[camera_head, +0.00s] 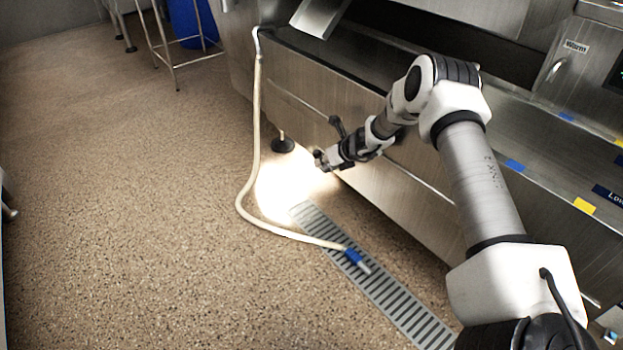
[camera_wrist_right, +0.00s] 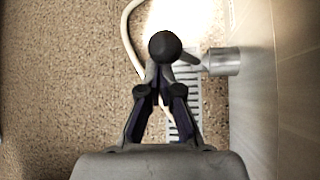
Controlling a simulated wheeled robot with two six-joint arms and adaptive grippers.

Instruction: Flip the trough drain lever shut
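The drain lever shows in the right wrist view as a round black knob (camera_wrist_right: 165,47) with a grey arm running right to a short steel pipe (camera_wrist_right: 223,62). The pipe sticks out from the steel trough wall. My right gripper (camera_wrist_right: 162,76) is at the lever, its fingers converging just behind the knob. The knob hides the fingertips, so I cannot tell whether they grip or touch the lever. In the head view my right gripper (camera_head: 322,160) is low beside the front of the trough (camera_head: 300,109). My left gripper is out of view.
A cream hose (camera_head: 243,195) hangs from the trough and lies across the floor, its blue-collared nozzle (camera_head: 354,258) on the floor grate (camera_head: 405,311). A blue bin (camera_head: 192,22) stands far back.

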